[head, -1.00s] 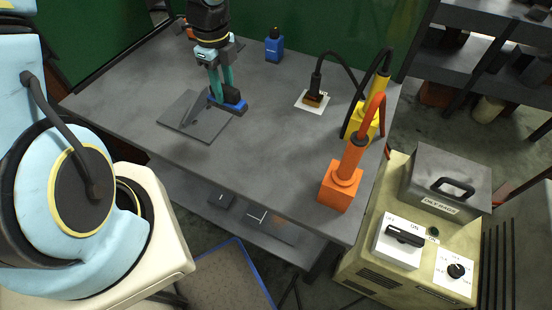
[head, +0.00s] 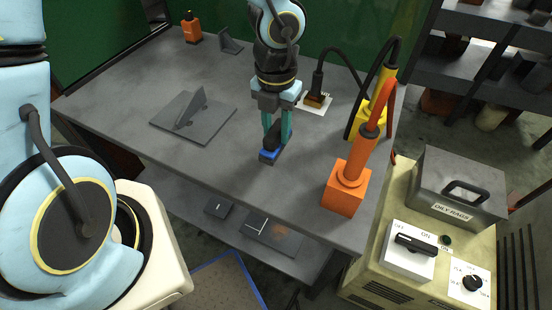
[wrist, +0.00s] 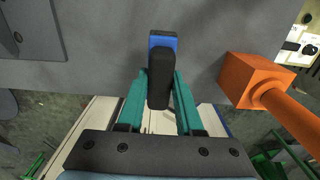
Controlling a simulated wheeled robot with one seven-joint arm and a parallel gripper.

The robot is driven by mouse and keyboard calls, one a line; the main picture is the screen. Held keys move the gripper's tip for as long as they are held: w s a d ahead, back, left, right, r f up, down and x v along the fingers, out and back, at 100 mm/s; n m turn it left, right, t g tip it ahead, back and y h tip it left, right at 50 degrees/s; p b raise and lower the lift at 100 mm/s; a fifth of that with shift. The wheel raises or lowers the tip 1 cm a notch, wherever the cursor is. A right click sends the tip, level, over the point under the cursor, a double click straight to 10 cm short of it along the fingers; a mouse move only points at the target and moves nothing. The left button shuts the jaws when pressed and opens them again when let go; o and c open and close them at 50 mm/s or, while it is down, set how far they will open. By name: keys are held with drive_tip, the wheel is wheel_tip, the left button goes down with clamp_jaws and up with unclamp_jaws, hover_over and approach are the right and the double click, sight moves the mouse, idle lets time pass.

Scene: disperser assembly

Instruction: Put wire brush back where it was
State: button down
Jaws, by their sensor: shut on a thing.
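My gripper (head: 272,148) is shut on a blue-and-black tool (head: 268,155), which I take to be the wire brush. Its blue end and dark handle also show in the wrist view (wrist: 162,75), between the two green fingers of my gripper (wrist: 160,85). The tool is over the near-middle part of the grey table (head: 225,165), left of an orange device. I cannot tell whether it touches the table. No bristles can be made out.
The orange device (head: 345,185) stands at the table's right front. A yellow device (head: 371,117) is behind it. A dark nozzle (head: 317,95) stands on a white card (head: 325,107). A grey plate with an upright fin (head: 190,120) lies left. An orange bottle (head: 192,30) stands at the back.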

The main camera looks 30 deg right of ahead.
sight(276, 128)
wheel_tip(276, 128, down, 7)
drive_tip(key=shift+r+b, duration=0.2)
drive_tip(key=shift+b, duration=0.65)
drive_tip(key=shift+f, duration=0.2)
drive_tip(key=c, duration=0.6)
unclamp_jaws()
drive_tip(key=shift+o, duration=0.2)
wheel_tip(276, 128, up, 12)
drive_tip(key=p, duration=0.4)
drive_tip(key=shift+r, duration=0.2)
